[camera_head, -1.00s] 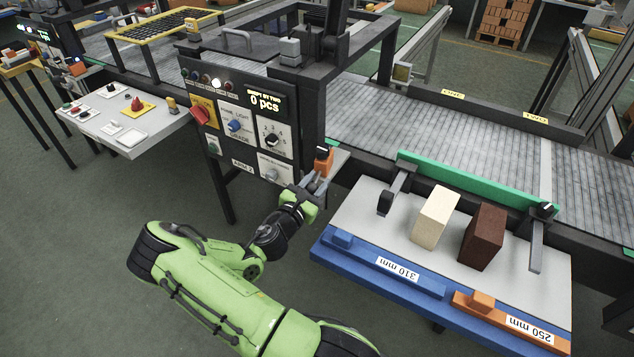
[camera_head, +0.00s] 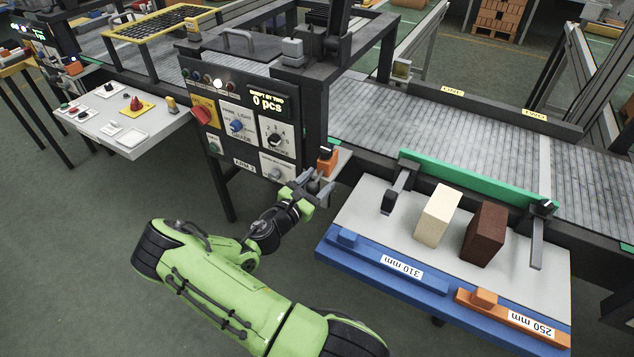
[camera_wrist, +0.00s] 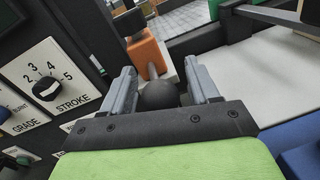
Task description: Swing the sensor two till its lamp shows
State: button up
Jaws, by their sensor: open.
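An orange sensor block (camera_head: 327,160) with a dark top sits on a grey bracket beside the conveyor frame, right of the control panel. It also shows in the wrist view (camera_wrist: 147,52), with a grey rod running from it towards me. A dark round knob (camera_wrist: 158,95) lies between my fingers, and I see no clear contact. My gripper (camera_head: 314,186) is open just in front of the sensor; in the wrist view its two grey fingers (camera_wrist: 161,78) stand on either side of the knob. No lit lamp is visible on the orange block.
The control panel (camera_head: 240,120) reads "0 pcs" and has one white lamp lit in its top row; its stroke dial (camera_wrist: 47,88) is close left of my gripper. A table (camera_head: 365,215) with cream and brown blocks stands close on the right. Open floor lies left.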

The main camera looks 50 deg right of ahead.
jog(key=s+a+p, duration=0.1)
jog(key=a, duration=1.4)
jog(key=shift+a, duration=0.4)
